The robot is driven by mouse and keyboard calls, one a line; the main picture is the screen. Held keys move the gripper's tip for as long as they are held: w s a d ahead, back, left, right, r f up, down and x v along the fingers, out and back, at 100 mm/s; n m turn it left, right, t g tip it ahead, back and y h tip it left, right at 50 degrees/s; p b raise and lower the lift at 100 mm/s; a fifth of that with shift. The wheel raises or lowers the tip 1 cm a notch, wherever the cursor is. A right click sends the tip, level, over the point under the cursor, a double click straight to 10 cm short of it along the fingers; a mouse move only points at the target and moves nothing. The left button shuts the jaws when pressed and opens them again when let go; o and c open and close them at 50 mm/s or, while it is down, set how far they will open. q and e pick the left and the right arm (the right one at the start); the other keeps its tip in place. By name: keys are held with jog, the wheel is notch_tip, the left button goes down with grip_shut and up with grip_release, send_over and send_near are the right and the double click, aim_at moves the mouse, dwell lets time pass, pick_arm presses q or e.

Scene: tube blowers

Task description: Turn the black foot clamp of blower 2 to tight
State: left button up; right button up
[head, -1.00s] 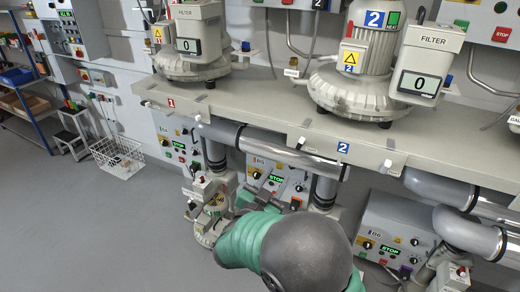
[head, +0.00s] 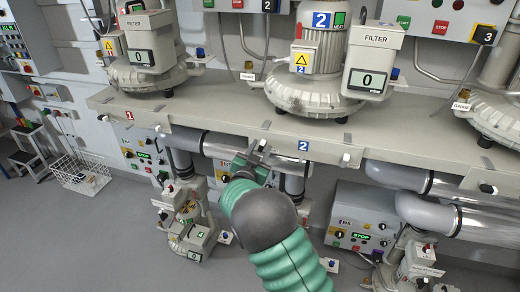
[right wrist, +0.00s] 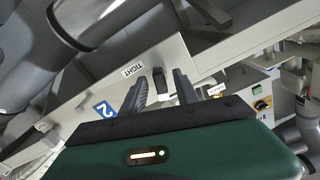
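Blower 2 (head: 312,85) stands on the bench with a blue 2 plate on its motor. My right gripper (head: 262,146) is at the bench's front edge, left of the blue 2 label (head: 303,145). In the right wrist view, my right gripper (right wrist: 161,76) is open. The black foot clamp (right wrist: 160,84) shows between its two fingers, on the pale bench edge. A TIGHT marking (right wrist: 132,71) is printed beside the left finger. I cannot tell whether the fingers touch the clamp. In the head view the gripper and wrist hide much of this spot. My left gripper is not in view.
A filter box (head: 369,70) reading 0 hangs beside blower 2. Grey pipes (head: 400,176) run under the bench edge. A control box (head: 358,222) stands below. Blower 1 (head: 150,75) is at the left. Floor at the lower left is clear.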

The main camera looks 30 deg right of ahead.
jog(key=shift+c, duration=1)
grip_shut()
jog(key=shift+f, duration=0.1)
